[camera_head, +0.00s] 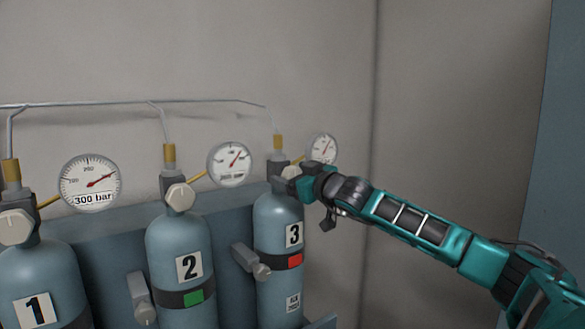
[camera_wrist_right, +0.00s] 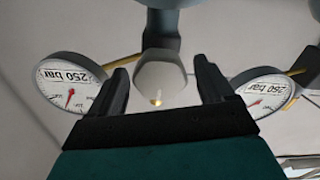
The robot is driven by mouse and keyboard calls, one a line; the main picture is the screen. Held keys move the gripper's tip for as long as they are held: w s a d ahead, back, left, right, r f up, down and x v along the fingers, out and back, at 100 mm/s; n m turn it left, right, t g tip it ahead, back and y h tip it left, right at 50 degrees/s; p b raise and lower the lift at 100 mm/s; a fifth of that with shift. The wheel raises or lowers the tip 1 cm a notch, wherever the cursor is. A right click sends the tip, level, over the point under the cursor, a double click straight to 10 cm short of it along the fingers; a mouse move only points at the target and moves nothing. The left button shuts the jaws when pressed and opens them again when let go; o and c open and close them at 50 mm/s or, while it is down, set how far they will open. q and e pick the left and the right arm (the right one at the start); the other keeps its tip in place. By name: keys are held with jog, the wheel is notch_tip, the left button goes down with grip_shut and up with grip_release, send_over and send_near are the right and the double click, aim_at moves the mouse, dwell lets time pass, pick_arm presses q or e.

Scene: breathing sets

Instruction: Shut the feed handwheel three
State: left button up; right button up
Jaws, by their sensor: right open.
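Cylinder three (camera_head: 278,212) is a blue-grey bottle with a "3" label and a red marker (camera_head: 295,261) on its dark band. In the right wrist view the pale grey faceted handwheel (camera_wrist_right: 160,72) stands between the two dark open fingers, with a visible gap on each side. A small yellowish dot shows on its face. My left gripper is out of view.
Cylinder two (camera_head: 180,245), with a green marker (camera_head: 194,299), and cylinder one (camera_head: 40,270) stand to the left, each with a pale handwheel and gauge. Thin pipes (camera_head: 130,103) run above. Grey clamps (camera_head: 250,262) stick out between cylinders.

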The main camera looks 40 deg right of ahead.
jog(key=shift+w, duration=0.2)
jog(key=shift+c, duration=0.4)
jog(key=c, duration=0.9)
